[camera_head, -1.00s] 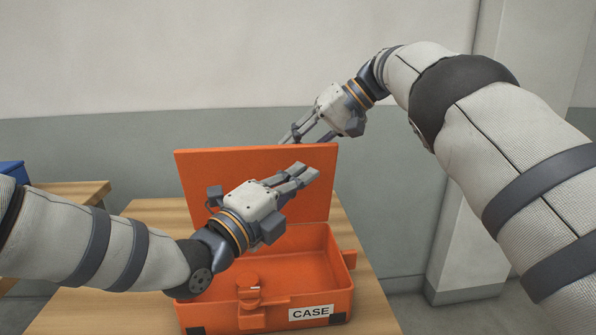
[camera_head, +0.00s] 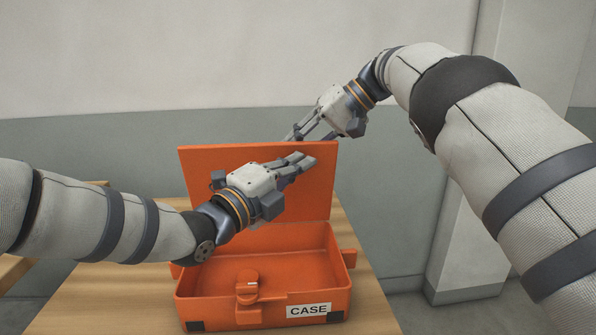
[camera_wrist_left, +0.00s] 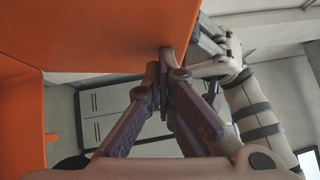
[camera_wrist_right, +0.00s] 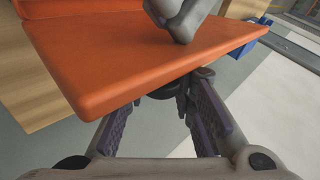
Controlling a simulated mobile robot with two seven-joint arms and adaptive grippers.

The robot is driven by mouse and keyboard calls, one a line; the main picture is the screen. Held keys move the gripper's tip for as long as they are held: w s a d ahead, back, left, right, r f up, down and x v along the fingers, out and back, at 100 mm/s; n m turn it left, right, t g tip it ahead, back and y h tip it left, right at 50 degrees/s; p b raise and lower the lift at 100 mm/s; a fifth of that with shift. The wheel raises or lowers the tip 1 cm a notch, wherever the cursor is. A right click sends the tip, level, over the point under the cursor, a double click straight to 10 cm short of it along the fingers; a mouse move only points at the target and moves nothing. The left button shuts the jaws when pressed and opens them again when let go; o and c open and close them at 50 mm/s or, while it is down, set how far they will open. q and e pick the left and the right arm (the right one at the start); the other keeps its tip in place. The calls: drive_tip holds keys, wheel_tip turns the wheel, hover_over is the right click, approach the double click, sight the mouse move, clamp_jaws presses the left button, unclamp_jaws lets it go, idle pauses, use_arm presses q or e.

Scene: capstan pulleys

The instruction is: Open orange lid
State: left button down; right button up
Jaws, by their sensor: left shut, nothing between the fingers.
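The orange case (camera_head: 330,275) stands on the wooden table with its orange lid (camera_head: 215,165) raised nearly upright at the back. The lid's edge fills the upper part of the right wrist view (camera_wrist_right: 120,70), and the lid shows orange in the left wrist view (camera_wrist_left: 90,35). My left gripper (camera_head: 302,162) is shut and empty in front of the lid's inner face, its fingertips close to the lid; contact is unclear. My right gripper (camera_head: 296,134) is behind the lid's top edge. The lid partly hides its fingertips, so its opening is unclear.
The visible case interior is empty. The wooden table (camera_head: 110,290) is bare left of the case. A grey wall is behind.

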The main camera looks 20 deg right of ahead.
use_arm(q)
drive_tip(key=shift+w+a+r, duration=0.15)
drive_tip(key=shift+w+a, duration=0.05)
drive_tip(key=shift+w, duration=0.15)
use_arm(e)
drive_tip(key=o, duration=0.4)
drive_tip(key=shift+s+a+f, duration=0.15)
drive_tip(key=shift+a+f, duration=0.05)
drive_tip(key=shift+a, duration=0.1)
use_arm(q)
drive_tip(key=shift+w, duration=0.1)
use_arm(e)
drive_tip(key=shift+o, duration=0.2)
drive_tip(key=shift+a, duration=0.1)
use_arm(q)
drive_tip(key=shift+r, duration=0.1)
use_arm(e)
drive_tip(key=shift+r, duration=0.15)
